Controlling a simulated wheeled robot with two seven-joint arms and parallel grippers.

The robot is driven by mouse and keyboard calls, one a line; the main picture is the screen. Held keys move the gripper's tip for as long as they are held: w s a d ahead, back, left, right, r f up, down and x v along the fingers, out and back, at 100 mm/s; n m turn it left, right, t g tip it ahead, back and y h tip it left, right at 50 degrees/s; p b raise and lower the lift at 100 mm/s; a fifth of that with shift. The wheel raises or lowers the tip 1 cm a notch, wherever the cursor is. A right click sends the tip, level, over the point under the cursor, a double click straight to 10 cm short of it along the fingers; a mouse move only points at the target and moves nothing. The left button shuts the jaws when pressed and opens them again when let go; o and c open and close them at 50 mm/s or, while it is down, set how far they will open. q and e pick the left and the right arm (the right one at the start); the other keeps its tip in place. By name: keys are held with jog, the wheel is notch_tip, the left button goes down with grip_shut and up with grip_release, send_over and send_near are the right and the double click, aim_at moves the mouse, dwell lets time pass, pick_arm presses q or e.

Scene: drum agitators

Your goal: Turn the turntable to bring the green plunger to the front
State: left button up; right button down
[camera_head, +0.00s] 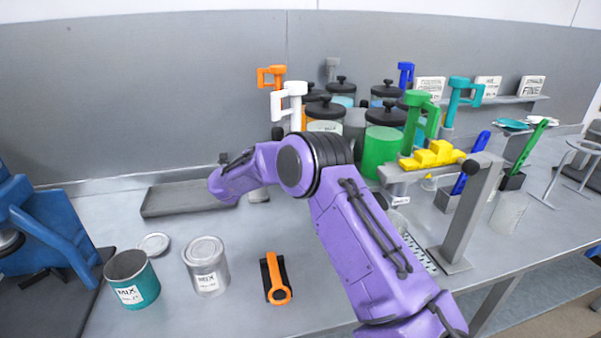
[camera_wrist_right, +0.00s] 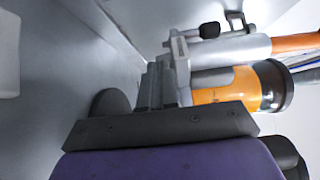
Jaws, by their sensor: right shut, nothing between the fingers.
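The turntable's ring of canisters stands at the middle back in the head view; its base is hidden by my right arm. The green plunger (camera_head: 420,108) stands at its right front side, by a green canister (camera_head: 380,152). Around it are plungers in white (camera_head: 290,98), orange (camera_head: 272,74), grey (camera_head: 332,68), blue (camera_head: 405,73) and teal (camera_head: 462,97). My right arm crosses in front of the ring, its wrist at the left. My right gripper (camera_wrist_right: 165,82) is shut and empty beside a pale cylinder (camera_wrist_right: 230,50) and an orange canister (camera_wrist_right: 228,88); I cannot tell if it touches them.
A yellow stepped block (camera_head: 433,155) sits on a metal stand at the right. A teal can (camera_head: 132,280), a grey can (camera_head: 206,265) and an orange-handled tool (camera_head: 276,280) are at the front left. A blue machine (camera_head: 45,225) stands far left. A grey tray (camera_head: 180,197) lies behind the cans.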

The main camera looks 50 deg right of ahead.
jog(key=shift+w, duration=0.1)
dwell(0.4)
jog(key=shift+a, duration=0.1)
jog(key=a+b, duration=0.3)
jog(key=a, duration=1)
jog(key=shift+s+a, duration=0.2)
jog(key=shift+a, duration=0.2)
